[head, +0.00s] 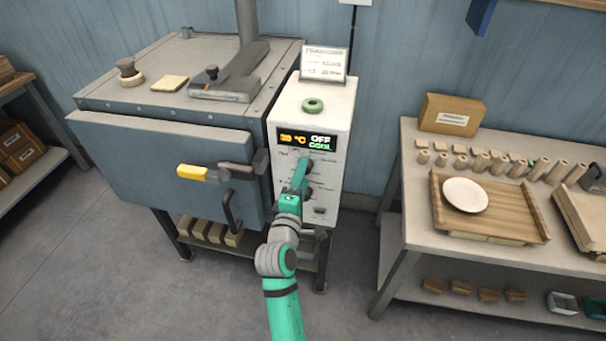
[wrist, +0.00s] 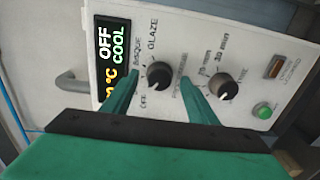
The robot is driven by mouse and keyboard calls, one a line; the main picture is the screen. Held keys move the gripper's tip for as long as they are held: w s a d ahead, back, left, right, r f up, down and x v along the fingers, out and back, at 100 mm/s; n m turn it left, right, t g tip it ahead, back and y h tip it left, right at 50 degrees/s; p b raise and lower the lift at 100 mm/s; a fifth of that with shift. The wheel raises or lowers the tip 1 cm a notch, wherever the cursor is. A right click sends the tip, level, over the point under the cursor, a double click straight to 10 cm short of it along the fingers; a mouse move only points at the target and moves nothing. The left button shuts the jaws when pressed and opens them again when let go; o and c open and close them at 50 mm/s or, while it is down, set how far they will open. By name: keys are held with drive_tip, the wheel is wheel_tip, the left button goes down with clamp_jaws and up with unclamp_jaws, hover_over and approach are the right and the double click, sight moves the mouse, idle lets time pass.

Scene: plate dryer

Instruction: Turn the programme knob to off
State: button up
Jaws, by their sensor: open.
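The programme knob (wrist: 158,74) is a round black knob on the white control panel (wrist: 178,40) in the wrist view. OFF, BISQUE and GLAZE are printed around it, and its pale pointer mark seems to face the OFF side. The display (wrist: 110,60) reads OFF and COOL; in the head view the display (head: 306,139) also shows 30 °C. My gripper (wrist: 158,84) is open, with one green finger on each side of the knob and gaps visible between. In the head view my gripper (head: 302,168) is at the panel and hides the knob.
A second black knob (wrist: 224,88) with minute marks and a green button (wrist: 263,111) are beside it. The dryer door (head: 150,165) with its yellow-ended handle (head: 203,174) is left of the panel. A table with a white plate (head: 466,195) stands at right.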

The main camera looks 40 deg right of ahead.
drive_tip(key=v, duration=0.9)
drive_tip(key=shift+s, duration=0.15)
drive_tip(key=shift+s+a, duration=0.1)
drive_tip(key=s+a+f+t+y, duration=0.2)
drive_tip(key=s+a+f+y, duration=0.4)
drive_tip(key=a, duration=0.4)
drive_tip(key=s+a+f+t+y, duration=0.25)
drive_tip(key=s+a+f, duration=0.25)
drive_tip(key=a+f, duration=0.4)
drive_tip(key=s+a+m+y, duration=0.2)
drive_tip(key=s+a+m, duration=0.2)
drive_tip(key=s, duration=0.5)
drive_tip(key=s+a+r+m+y, duration=0.1)
drive_tip(key=s+a+m+y, duration=0.2)
drive_tip(key=s+a, duration=0.3)
drive_tip(key=shift+s+r+m+g, duration=0.2)
drive_tip(key=shift+s+m+g, duration=0.3)
drive_tip(key=shift+s, duration=1.5)
